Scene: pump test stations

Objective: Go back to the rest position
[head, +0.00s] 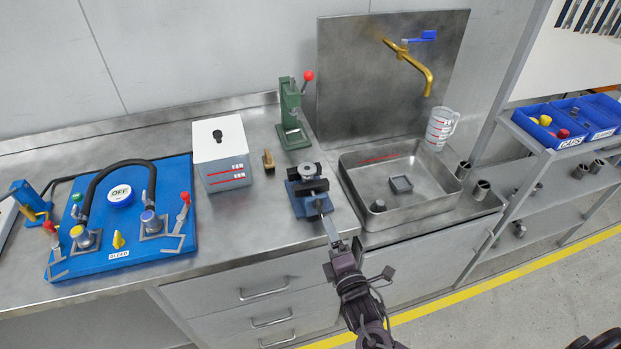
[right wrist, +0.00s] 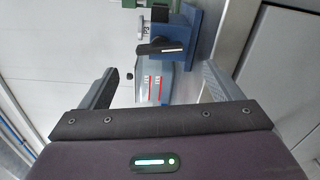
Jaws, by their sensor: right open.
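My right gripper (head: 331,232) is at the front edge of the steel counter, just in front of the blue vise (head: 306,188), and overlaps its lower edge in the head view. In the right wrist view its two fingers (right wrist: 155,88) are wide apart with nothing held between them. The blue vise (right wrist: 190,35) shows beyond the fingers there, with a round metal part on top in the head view. Whether a finger touches the vise I cannot tell. My left gripper is in neither view.
A sink basin (head: 404,213) with a brass tap (head: 420,68) is right of the vise. A green press (head: 290,115), white box (head: 221,150) and blue pump panel (head: 120,255) stand to the left. A shelf with blue bins (head: 548,135) is far right. Drawers (head: 260,293) lie below the counter.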

